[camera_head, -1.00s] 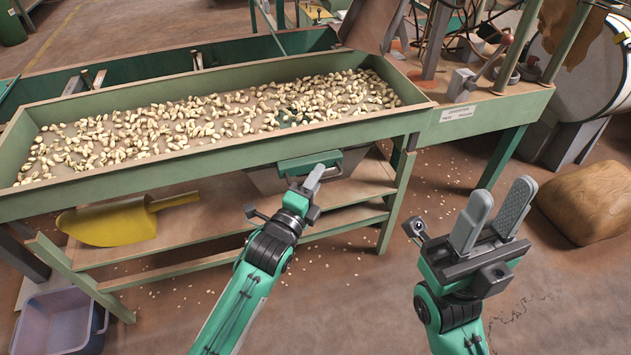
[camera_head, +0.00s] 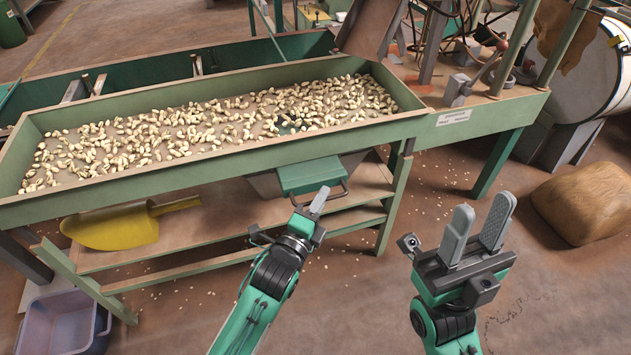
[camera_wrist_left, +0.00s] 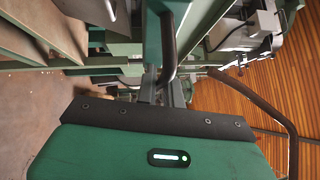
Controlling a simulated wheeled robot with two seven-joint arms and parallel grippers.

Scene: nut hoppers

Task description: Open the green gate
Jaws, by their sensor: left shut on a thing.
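The green gate (camera_head: 312,176) is a flat green plate with a dark bar handle (camera_head: 338,193) on its front. It sticks out from under the front wall of the nut trough (camera_head: 220,165). My left gripper (camera_head: 318,200) is shut on the handle at the gate's front edge. In the left wrist view the dark handle (camera_wrist_left: 168,40) runs down to the fingers (camera_wrist_left: 160,92), beside a green edge of the gate (camera_wrist_left: 152,35). The exact grip is partly hidden. My right gripper (camera_head: 484,232) is open and empty, fingers apart, right of the trough's legs.
Light nuts (camera_head: 230,115) cover the trough floor. A yellow scoop (camera_head: 120,226) lies on the shelf below, and a purple-grey bin (camera_head: 65,325) stands at lower left. A brown sack (camera_head: 590,203) lies on the floor at right.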

